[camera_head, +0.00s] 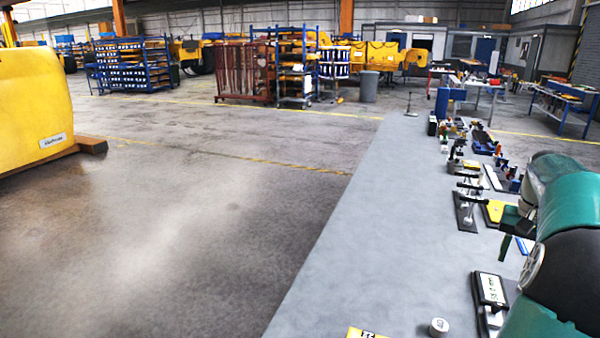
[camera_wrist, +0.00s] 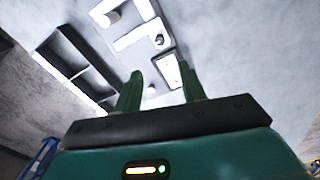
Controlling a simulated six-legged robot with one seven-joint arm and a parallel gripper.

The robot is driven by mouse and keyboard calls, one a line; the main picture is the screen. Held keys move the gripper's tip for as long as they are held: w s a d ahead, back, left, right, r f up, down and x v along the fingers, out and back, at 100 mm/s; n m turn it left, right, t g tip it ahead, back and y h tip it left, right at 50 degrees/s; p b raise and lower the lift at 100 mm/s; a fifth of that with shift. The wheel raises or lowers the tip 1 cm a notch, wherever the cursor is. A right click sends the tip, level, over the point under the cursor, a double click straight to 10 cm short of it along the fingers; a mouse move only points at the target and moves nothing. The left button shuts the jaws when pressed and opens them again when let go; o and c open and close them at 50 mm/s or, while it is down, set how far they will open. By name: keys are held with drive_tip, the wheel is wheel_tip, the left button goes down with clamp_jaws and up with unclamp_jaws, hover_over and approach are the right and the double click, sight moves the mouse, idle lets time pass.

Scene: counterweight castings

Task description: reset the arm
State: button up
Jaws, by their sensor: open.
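My gripper (camera_wrist: 161,73) is open in the wrist view, its two dark green fingers apart with nothing between them. Beyond the fingers is a pale grey surface with several white shapes and a dark-framed, divided object (camera_wrist: 72,62); I cannot tell exactly what they are. In the head view my teal and black arm fills the right edge. My gripper (camera_head: 510,236) shows there as small dark green parts over the grey bench (camera_head: 370,235), partly hidden by the arm.
A black device with a white label (camera_head: 490,289) and a white round piece (camera_head: 438,326) lie near the arm. Several tools and parts line the bench's right side; its left part is clear. A yellow casting (camera_head: 32,110) stands at the far left. Shelving racks (camera_head: 130,63) stand behind.

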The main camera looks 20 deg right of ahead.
drive_tip(key=w+a+r+n+t+h, duration=0.15)
drive_tip(key=w+a, duration=0.25)
drive_tip(key=a, duration=0.5)
drive_tip(key=w+a+r+n, duration=0.1)
drive_tip(key=w+a+n, duration=0.15)
drive_tip(key=a, duration=0.65)
drive_tip(key=w+a+r+n+h, duration=0.15)
drive_tip(key=w+a, duration=0.25)
drive_tip(key=a, duration=0.5)
drive_tip(key=s+a+f+n+t+y, duration=0.1)
drive_tip(key=s+a+f+n+t, duration=0.1)
drive_tip(key=a, duration=1)
drive_tip(key=s+a+f+n+t+y, duration=0.2)
drive_tip(key=s+a, duration=0.5)
drive_tip(key=a, duration=0.5)
drive_tip(key=shift+a+f+n, duration=0.15)
drive_tip(key=shift+f+n, duration=0.55)
drive_tip(key=shift+n, duration=0.55)
drive_tip(key=shift+s, duration=0.1)
drive_tip(key=shift+c, duration=0.5)
